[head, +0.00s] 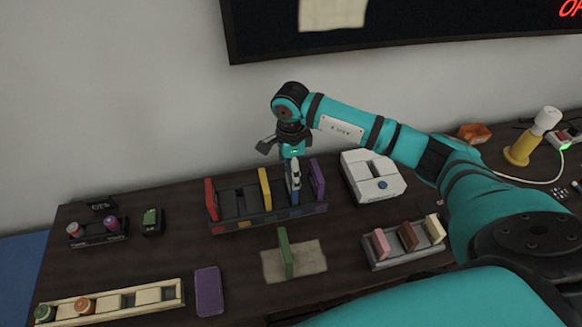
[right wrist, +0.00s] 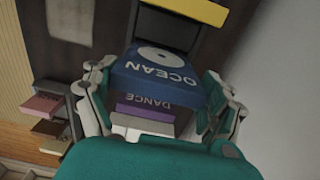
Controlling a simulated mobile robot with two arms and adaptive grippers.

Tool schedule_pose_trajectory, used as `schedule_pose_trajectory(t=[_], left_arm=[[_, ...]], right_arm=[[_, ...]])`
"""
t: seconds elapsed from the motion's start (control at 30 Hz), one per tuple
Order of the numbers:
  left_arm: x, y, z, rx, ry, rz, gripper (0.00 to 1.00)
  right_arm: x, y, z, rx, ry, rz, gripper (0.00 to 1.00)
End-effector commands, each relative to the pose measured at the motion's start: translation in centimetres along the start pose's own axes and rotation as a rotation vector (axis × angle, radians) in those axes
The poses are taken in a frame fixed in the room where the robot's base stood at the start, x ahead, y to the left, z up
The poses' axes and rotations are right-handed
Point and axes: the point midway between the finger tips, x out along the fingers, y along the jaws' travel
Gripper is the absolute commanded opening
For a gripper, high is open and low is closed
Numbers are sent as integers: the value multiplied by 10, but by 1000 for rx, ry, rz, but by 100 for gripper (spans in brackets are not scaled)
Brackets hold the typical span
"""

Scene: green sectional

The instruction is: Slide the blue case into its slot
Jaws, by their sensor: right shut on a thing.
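My right gripper (head: 293,178) is above the dark rack (head: 229,204), shut on the blue case (head: 294,198). In the head view the case is upright over the rack, between the yellow case (head: 265,188) and the purple case (head: 317,179). I cannot tell how deep its lower end sits, or whether it touches the slot. The purple case (right wrist: 146,110), lettered DANCE, is close beside it in the wrist view. My left gripper is out of view.
A red case (head: 211,198) stands at the rack's left end, with empty slots before the yellow one. A white device (head: 371,175) stands close on the right. A green case (head: 285,252) stands in front on a beige mat (head: 308,262). A purple case (head: 209,291) lies front left.

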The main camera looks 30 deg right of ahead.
Motion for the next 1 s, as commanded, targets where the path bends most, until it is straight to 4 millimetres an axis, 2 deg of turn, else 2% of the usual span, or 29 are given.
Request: schedule_pose_trajectory(t=[1.0], left_arm=[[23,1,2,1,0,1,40]], right_arm=[[27,0,0,0,0,0,53]])
